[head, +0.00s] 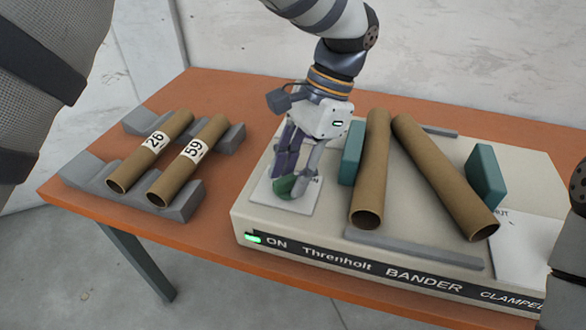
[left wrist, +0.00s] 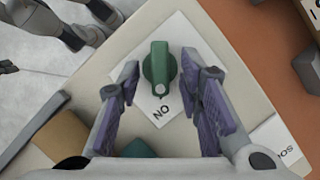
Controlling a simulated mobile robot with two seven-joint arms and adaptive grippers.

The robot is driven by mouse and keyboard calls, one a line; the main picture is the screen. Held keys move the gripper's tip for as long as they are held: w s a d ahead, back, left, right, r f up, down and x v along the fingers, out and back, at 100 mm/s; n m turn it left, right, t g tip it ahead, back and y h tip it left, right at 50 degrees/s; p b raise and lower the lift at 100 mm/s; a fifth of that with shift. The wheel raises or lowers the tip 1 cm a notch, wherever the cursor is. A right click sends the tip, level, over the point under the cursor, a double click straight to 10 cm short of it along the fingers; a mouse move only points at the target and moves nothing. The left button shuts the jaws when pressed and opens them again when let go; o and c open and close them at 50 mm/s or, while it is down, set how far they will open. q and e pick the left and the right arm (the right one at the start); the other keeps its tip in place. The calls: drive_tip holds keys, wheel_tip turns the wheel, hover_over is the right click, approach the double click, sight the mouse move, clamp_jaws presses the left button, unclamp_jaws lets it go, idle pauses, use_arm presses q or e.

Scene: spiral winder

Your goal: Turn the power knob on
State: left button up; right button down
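The green power knob (head: 285,187) sits on a white plate (head: 262,190) at the left of the bander machine (head: 345,262). In the left wrist view the knob (left wrist: 160,68) has its white-marked end towards the word ON. The green lamp (head: 253,239) beside ON on the machine's front is lit. My left gripper (head: 291,177) is lowered over the knob. In the left wrist view its purple-padded fingers (left wrist: 159,66) stand apart on both sides of the knob, with a gap on each side. My right gripper is not in view; part of my right arm shows at the right edge.
Two brown tubes (head: 371,165) (head: 445,176) lie on the machine between teal blocks (head: 352,152) (head: 485,176). Tubes labelled 26 (head: 126,176) and 59 (head: 174,182) rest on grey cradles (head: 188,205) at the left. The orange table (head: 215,100) is clear at the back left.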

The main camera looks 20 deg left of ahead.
use_arm(q)
drive_tip(key=v, duration=1.2)
